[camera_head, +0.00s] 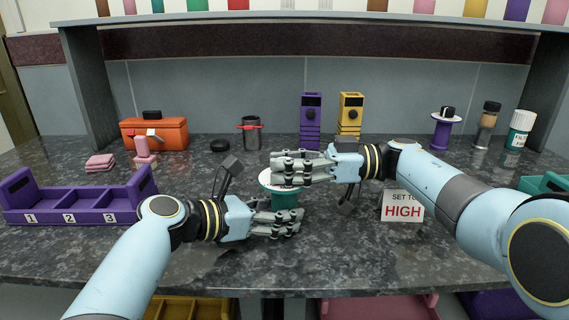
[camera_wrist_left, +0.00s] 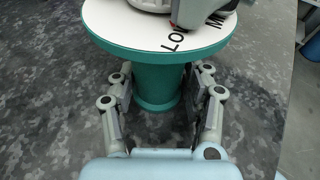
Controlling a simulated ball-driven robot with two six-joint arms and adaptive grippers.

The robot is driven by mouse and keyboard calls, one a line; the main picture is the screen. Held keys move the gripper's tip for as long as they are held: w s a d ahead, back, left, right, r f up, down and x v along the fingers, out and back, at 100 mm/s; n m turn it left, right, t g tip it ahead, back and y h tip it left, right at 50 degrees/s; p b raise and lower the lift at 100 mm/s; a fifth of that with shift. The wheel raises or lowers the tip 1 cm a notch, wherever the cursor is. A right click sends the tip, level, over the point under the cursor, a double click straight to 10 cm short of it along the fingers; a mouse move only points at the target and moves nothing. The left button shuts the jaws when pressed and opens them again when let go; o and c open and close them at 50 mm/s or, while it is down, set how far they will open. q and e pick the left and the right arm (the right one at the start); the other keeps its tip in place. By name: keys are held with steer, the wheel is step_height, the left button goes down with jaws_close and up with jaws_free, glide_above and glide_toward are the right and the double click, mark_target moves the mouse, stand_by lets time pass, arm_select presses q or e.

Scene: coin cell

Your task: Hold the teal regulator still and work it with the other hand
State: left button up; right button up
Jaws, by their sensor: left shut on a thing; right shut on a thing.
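The teal regulator (camera_head: 285,199) stands upright on the dark counter, with a white dial plate on top. In the left wrist view its teal body (camera_wrist_left: 157,84) stands between my left fingers, under a white disc (camera_wrist_left: 140,30) with partly covered lettering. My left gripper (camera_head: 288,222) is shut on the body, low down. My right gripper (camera_head: 292,168) is above the plate, shut on the regulator's top part, which its fingers hide in the head view. A white sign (camera_head: 403,207) reading "SET TO HIGH" stands to the right. The dial's setting is hidden.
A purple numbered tray (camera_head: 75,217) is at the left. An orange toolbox (camera_head: 154,134), a grey cup with a red band (camera_head: 250,132), and purple (camera_head: 310,120) and yellow (camera_head: 350,113) devices stand behind. Bottles (camera_head: 520,130) are at the back right. The front counter is mostly clear.

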steer(key=o, duration=1.2)
steer(key=shift+o, duration=0.2)
steer(key=shift+r, duration=0.1)
step_height(320, 180, up, 10)
steer(key=shift+f, duration=0.1)
